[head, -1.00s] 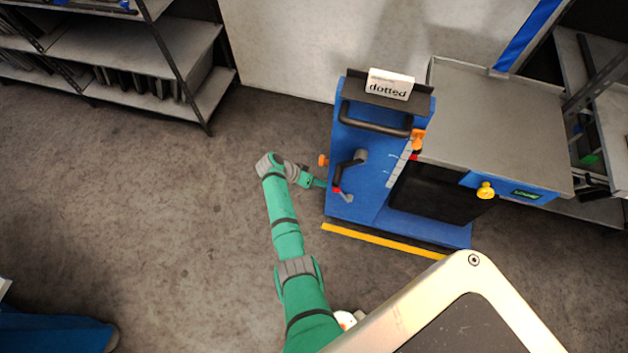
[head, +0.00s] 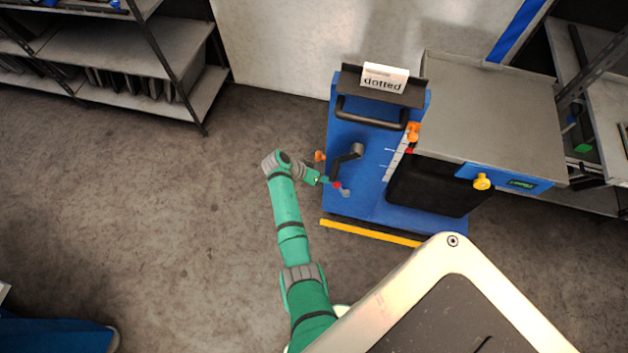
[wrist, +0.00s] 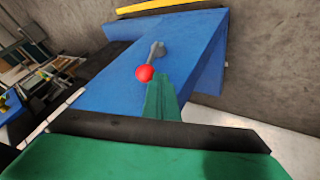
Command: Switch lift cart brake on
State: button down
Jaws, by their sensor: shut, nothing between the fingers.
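The lift cart (head: 365,200) is a blue unit with a black push handle (head: 372,122) and a black crank (head: 346,163). Its brake lever (head: 346,193) is short and grey with a red knob (head: 337,185), low on the blue face. My green gripper (head: 325,180) is shut and empty at the left of the knob. In the wrist view its fingertips (wrist: 160,82) overlap the knob's edge; I cannot tell whether they touch.
An orange knob (head: 319,156) sticks out of the cart's left side, just above my gripper. A yellow strip (head: 370,233) runs along the cart's base. A grey-topped bench (head: 490,110) stands right of the cart. Open floor (head: 170,220) lies to the left.

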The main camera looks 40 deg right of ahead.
jog(key=shift+s+d+r, duration=0.6)
jog(key=shift+s, duration=0.2)
jog(key=shift+w, duration=0.1)
jog(key=v, duration=1.1)
jog(key=shift+w+r, duration=0.5)
jog(key=shift+d, duration=0.1)
